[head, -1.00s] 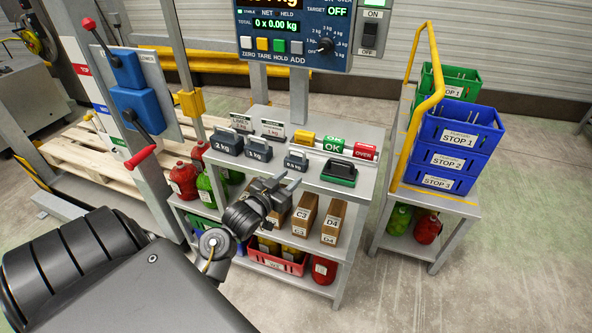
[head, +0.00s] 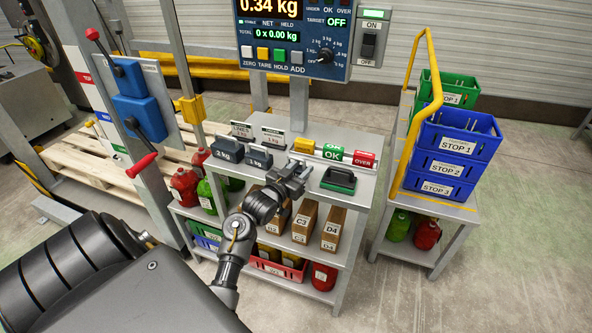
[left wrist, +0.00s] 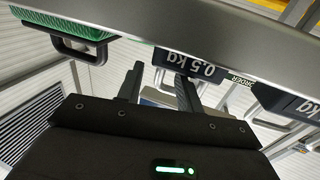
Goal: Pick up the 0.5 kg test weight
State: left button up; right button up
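The 0.5 kg test weight shows in the left wrist view as a dark block (left wrist: 190,63) with a "0.5 kg" label, upside down in that picture. Its handle is partly behind my fingers. In the head view my left gripper (head: 296,174) covers the weight's place at the shelf's front edge. In the left wrist view my left gripper (left wrist: 158,88) has its two fingers apart, with the weight just beyond them. I cannot tell whether a finger touches it. My right gripper is not in view.
The 2 kg weight (head: 227,149) and 1 kg weight (head: 258,157) stand left of the gripper. A black-and-green handled block (head: 339,180) stands to its right. Yellow, green OK and red OVER blocks (head: 364,159) are behind. Boxes (head: 304,221) fill the shelf below.

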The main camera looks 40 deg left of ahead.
aim_at(303, 166)
pick_arm(q)
jog(key=w, duration=0.4)
jog(key=shift+a+f+p, duration=0.1)
jog(key=shift+a+p, duration=0.1)
jog(key=shift+p, duration=0.1)
jog(key=shift+s, duration=0.1)
grip_shut()
